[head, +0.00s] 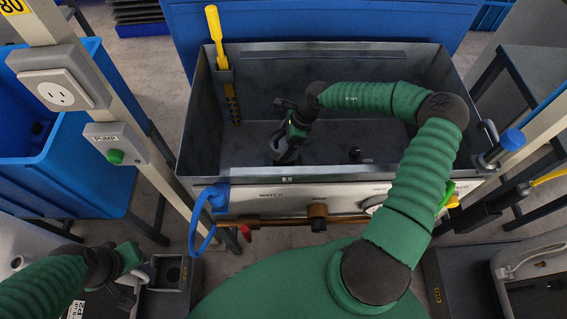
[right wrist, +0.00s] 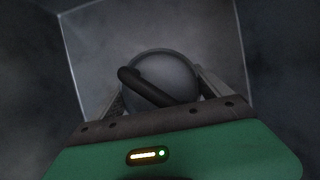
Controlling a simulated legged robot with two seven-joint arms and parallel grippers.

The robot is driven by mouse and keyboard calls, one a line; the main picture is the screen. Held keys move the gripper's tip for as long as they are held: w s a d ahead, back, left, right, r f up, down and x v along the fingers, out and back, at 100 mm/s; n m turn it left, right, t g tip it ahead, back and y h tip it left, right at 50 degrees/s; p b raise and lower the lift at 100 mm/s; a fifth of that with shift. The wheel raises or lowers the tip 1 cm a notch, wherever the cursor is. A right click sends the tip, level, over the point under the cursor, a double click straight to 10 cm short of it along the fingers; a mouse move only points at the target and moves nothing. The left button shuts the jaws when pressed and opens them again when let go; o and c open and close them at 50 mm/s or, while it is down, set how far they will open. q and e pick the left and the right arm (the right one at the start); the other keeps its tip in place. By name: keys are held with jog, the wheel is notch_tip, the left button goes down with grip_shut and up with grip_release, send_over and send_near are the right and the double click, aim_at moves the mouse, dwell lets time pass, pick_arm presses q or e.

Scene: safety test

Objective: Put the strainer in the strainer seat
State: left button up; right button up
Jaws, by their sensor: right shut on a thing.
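My right gripper (head: 281,157) reaches down into the grey metal tank (head: 200,130) and is shut on the strainer (head: 276,141). In the right wrist view the strainer (right wrist: 178,72) is a round grey piece with a black bar-like handle (right wrist: 150,88) across it, between the two fingers (right wrist: 163,95). The head view shows only a small part of it beside the gripper. I cannot tell whether it touches the tank floor, and I cannot make out the strainer seat for certain. My left gripper (head: 135,287) is low at the left, outside the tank; its fingers are unclear.
A yellow-handled tool (head: 214,30) stands in a holder on the tank's left inner wall. A small dark fitting (head: 355,153) is on the tank floor right of the gripper. A blue valve (head: 214,197) and hose hang at the front left. A blue bin (head: 60,160) stands left.

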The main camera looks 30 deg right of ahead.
notch_tip(320, 180, down, 8)
jog(key=b, duration=0.3)
jog(key=shift+c, duration=0.9)
jog(key=o, duration=1.6)
jog(key=shift+c, duration=0.2)
jog(key=shift+r, duration=0.1)
jog(key=p+v, duration=0.5)
jog(key=v, duration=0.6)
jog(key=shift+r, duration=0.3)
jog(key=shift+s+r, duration=0.1)
jog(key=shift+r, duration=0.1)
